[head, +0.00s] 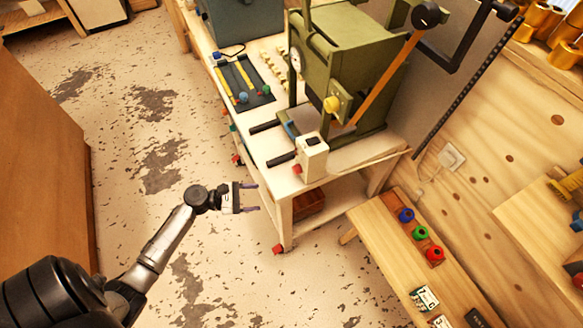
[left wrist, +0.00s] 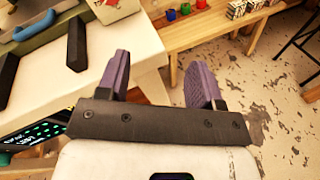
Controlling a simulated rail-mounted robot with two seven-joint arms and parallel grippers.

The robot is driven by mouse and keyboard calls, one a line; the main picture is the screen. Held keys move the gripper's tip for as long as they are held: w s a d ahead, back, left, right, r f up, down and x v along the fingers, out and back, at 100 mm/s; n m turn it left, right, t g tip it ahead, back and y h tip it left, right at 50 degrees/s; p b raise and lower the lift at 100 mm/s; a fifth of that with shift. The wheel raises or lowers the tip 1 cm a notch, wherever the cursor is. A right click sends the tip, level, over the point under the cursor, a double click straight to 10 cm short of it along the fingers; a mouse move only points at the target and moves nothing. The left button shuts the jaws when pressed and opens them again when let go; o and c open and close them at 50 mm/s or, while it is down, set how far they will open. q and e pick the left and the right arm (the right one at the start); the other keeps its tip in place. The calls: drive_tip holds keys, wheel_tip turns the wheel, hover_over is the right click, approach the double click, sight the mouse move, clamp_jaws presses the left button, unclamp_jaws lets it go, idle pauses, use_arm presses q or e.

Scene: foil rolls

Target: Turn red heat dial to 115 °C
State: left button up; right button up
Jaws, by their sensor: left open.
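My left gripper (head: 254,197) is open and empty over the floor, just left of the front end of the white workbench (head: 290,212). Its two purple fingers also show in the left wrist view (left wrist: 160,76), apart with nothing between them. A green press (head: 350,75) stands on the bench. A small white box (head: 313,158) stands at the bench's front end, with a small red part (head: 297,169) on its side. I cannot tell whether that is the heat dial, and no scale is readable. A dark panel with green lit characters (left wrist: 38,128) shows at lower left in the left wrist view. My right gripper is not in view.
A low wooden bench (head: 392,234) at right holds blue, green and red rolls (head: 435,254) and small type blocks. A dark mat with tools (head: 241,80) lies farther back on the workbench. The speckled floor at left is clear.

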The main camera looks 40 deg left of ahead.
sight(297, 170)
use_arm(q)
drive_tip(key=w+d+n+t, duration=0.1)
drive_tip(key=w+n, duration=0.3)
drive_tip(key=n, duration=0.1)
drive_tip(key=w+d+r+n+t+y, duration=0.1)
drive_tip(key=w+n, duration=0.4)
drive_tip(key=w+d+r+n+t+y, duration=0.1)
drive_tip(key=w+n, duration=0.3)
drive_tip(key=w, duration=0.1)
drive_tip(key=shift+w+d+n+t+b, duration=0.1)
drive_tip(key=shift+d+n+t+b, duration=0.25)
drive_tip(key=shift+n+t+b, duration=0.05)
drive_tip(key=c, duration=0.9)
